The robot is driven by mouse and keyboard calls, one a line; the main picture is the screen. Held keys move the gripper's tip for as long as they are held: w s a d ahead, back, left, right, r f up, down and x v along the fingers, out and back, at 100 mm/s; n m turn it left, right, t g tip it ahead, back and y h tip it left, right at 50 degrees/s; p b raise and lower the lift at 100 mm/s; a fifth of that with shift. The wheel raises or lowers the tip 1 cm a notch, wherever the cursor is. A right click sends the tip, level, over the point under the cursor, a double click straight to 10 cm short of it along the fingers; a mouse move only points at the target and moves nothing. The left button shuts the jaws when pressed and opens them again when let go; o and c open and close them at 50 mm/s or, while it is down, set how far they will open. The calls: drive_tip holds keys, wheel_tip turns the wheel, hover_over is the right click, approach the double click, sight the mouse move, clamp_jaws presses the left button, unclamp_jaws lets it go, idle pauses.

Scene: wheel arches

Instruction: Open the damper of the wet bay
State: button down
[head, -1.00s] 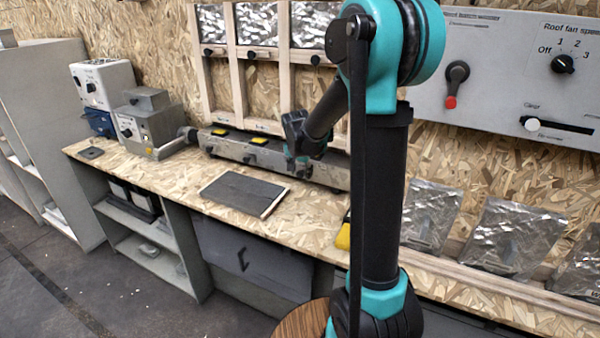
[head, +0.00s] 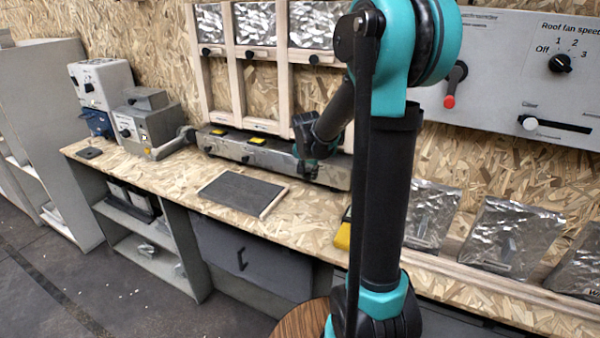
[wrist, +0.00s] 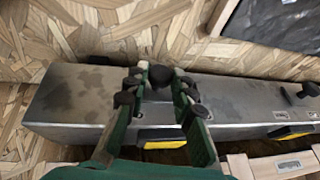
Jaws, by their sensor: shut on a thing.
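A long grey metal duct (head: 225,146) runs along the back of the bench, with dark knobs and yellow tags on it. In the wrist view the duct (wrist: 75,98) lies under my gripper (wrist: 160,80). The gripper's green fingers with dark pads are closed on a dark round knob (wrist: 158,75) on the duct. In the head view my gripper (head: 307,168) is at the duct's right part, and the knob it holds is hidden. Another knob (wrist: 308,90) stands apart to the right in the wrist view. I cannot read the bay labels.
Wooden frames with foil panels (head: 255,23) stand behind the duct. A dark mat (head: 240,192) lies on the bench. Grey boxes (head: 145,122) stand at the left. A control panel (head: 500,90) hangs at the right, and foil packets (head: 510,235) lean below it.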

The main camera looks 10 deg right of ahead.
drive_tip(key=shift+s+d, duration=0.5)
drive_tip(key=shift+d, duration=0.1)
drive_tip(key=c, duration=1.3)
unclamp_jaws()
drive_tip(key=shift+d, duration=0.1)
drive_tip(key=shift+o, duration=0.2)
drive_tip(key=shift+r, duration=0.1)
drive_tip(key=v, duration=1.1)
drive_tip(key=shift+s+r, duration=0.2)
drive_tip(key=shift+r, duration=0.15)
drive_tip(key=shift+s, duration=0.15)
